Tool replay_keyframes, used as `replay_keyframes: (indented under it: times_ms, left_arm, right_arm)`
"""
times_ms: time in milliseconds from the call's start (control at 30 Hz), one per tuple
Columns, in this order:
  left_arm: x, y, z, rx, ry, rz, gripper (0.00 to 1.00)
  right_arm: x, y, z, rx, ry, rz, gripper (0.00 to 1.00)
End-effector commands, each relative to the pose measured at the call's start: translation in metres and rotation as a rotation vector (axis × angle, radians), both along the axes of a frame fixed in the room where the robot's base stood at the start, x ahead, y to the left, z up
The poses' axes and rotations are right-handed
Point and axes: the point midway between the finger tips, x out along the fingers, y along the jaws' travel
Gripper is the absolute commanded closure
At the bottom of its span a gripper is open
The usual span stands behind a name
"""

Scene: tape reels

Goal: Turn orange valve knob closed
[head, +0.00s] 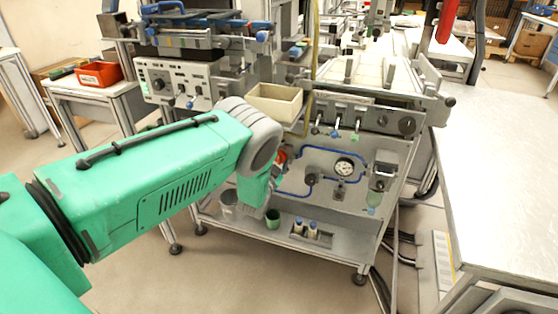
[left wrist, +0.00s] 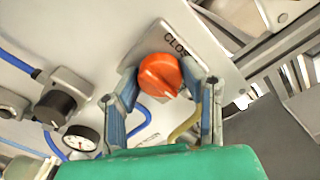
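The orange valve knob (left wrist: 160,75) is on a light grey panel, with the printed letters "CLOS" beside it in the left wrist view. A bit of its orange shows past my left arm in the head view (head: 281,156). My left gripper (left wrist: 163,84) is open, with one blue-padded finger on each side of the knob. Small gaps seem to show between fingers and knob; contact cannot be told for sure. My left wrist hides most of the gripper in the head view. My right gripper is in neither view.
A pressure gauge (head: 344,166), blue tubing and a black knob (left wrist: 55,107) are on the same panel. A beige bin (head: 275,103) stands above it. A green cup (head: 273,218) and small bottles stand on the lower shelf. A bare metal table (head: 500,150) is at right.

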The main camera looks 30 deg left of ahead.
Motion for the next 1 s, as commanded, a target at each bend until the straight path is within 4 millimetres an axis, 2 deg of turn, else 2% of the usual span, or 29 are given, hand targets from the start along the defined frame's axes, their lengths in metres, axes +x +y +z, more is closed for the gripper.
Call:
replay_keyframes:
  times_ms: [367,1000]
  left_arm:
    - [0.000,0.000,0.001,-0.093,-0.026,0.000,0.93]
    - [0.000,0.002,0.004,-0.643,-0.161,0.000,0.93]
  right_arm:
    - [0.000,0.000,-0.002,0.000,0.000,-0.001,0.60]
    - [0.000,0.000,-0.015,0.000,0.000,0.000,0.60]
